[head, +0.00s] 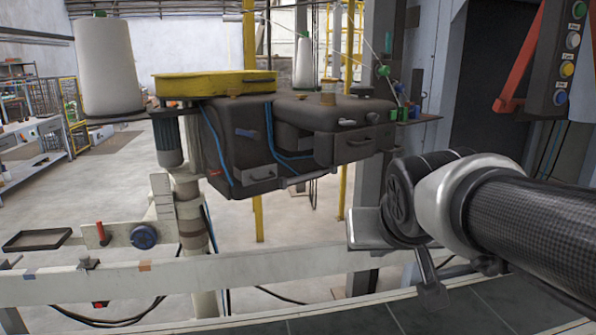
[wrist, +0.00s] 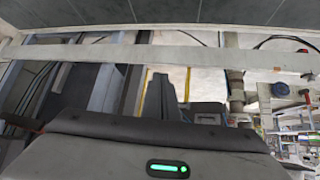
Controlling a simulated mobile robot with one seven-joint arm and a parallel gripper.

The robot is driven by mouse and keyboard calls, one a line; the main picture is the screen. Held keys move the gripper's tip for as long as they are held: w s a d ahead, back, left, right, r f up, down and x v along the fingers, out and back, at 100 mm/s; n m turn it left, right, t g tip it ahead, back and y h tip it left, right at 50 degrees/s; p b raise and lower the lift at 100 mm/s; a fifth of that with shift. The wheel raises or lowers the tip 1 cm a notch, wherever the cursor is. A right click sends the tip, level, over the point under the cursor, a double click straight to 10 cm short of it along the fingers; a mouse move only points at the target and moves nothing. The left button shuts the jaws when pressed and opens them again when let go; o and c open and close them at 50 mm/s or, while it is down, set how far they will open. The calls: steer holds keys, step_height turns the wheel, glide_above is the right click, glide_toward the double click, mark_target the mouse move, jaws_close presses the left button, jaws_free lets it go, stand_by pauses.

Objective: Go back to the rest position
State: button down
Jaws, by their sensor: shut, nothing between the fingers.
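My gripper (head: 431,291) hangs at the end of my arm at the right of the head view, pointing down in front of the white rail. It is shut with nothing held. In the wrist view its dark housing with a green light fills the bottom. The task names no other object. The dark sewing-type machine head (head: 290,135) with a yellow cover (head: 215,84) stands on a post left of my gripper, apart from it.
A white rail (head: 230,272) crosses in front, also across the wrist view (wrist: 150,55). A white thread cone (head: 106,65) stands at upper left. A button panel (head: 572,55) with a red bracket (head: 522,62) is at upper right, above my arm. Dark floor tiles (head: 450,310) lie below.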

steer(key=s+f+g+p, duration=0.1)
steer(key=s+f+g, duration=0.1)
steer(key=s, duration=0.5)
steer(key=s+f+g+p, duration=0.1)
steer(key=s+f, duration=0.2)
steer(key=s, duration=0.4)
step_height(320, 180, up, 24)
steer(key=p, duration=2.3)
steer(key=shift+w+d+r+y, duration=0.15)
steer(key=shift+w+d+y, duration=0.15)
steer(key=shift+y, duration=0.1)
